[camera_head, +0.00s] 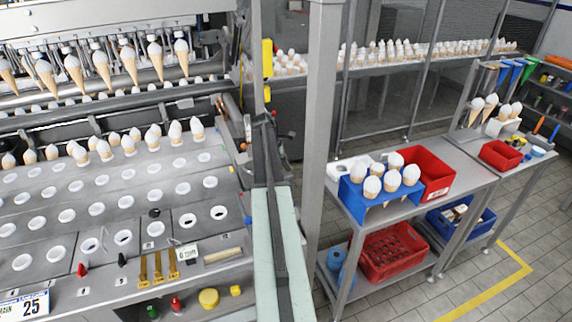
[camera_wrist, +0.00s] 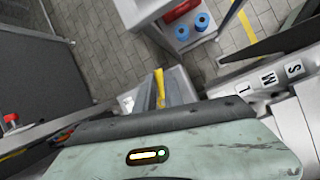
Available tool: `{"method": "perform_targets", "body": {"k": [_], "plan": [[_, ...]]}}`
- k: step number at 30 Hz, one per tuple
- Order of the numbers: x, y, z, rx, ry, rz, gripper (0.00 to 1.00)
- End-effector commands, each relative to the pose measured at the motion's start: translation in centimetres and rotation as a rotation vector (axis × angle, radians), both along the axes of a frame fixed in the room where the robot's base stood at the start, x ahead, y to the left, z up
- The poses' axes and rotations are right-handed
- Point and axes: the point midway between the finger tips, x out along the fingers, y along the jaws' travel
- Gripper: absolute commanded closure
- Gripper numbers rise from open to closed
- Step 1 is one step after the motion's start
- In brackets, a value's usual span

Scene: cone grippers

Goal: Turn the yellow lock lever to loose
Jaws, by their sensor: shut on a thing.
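The yellow lock lever (camera_wrist: 159,86) stands out in the middle of the wrist view, narrow and nearly upright in the picture, in front of a grey metal housing. My gripper (camera_wrist: 161,112) is at its near end and shut on it. My pale green and dark grey body part hides the contact and the lever's base. In the head view my arm reaches up past the machine's right side, with my gripper (camera_head: 266,118) at its far end, small and dark. I cannot make out the lever there, nor which setting it points to.
The cone machine (camera_head: 120,190) fills the left. A grey post (camera_head: 322,110) stands close to my arm's right. Further right, a steel table bears a blue cone rack (camera_head: 352,199) and a red bin (camera_head: 432,172). Tiled floor lies open at the lower right.

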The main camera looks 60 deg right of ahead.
Motion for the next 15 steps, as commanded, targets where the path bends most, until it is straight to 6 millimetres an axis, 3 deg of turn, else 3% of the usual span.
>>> {"method": "perform_targets", "body": {"k": [15], "plan": [[0.0, 1.1, 0.0, -0.002, -0.001, -0.486, 1.0]]}}
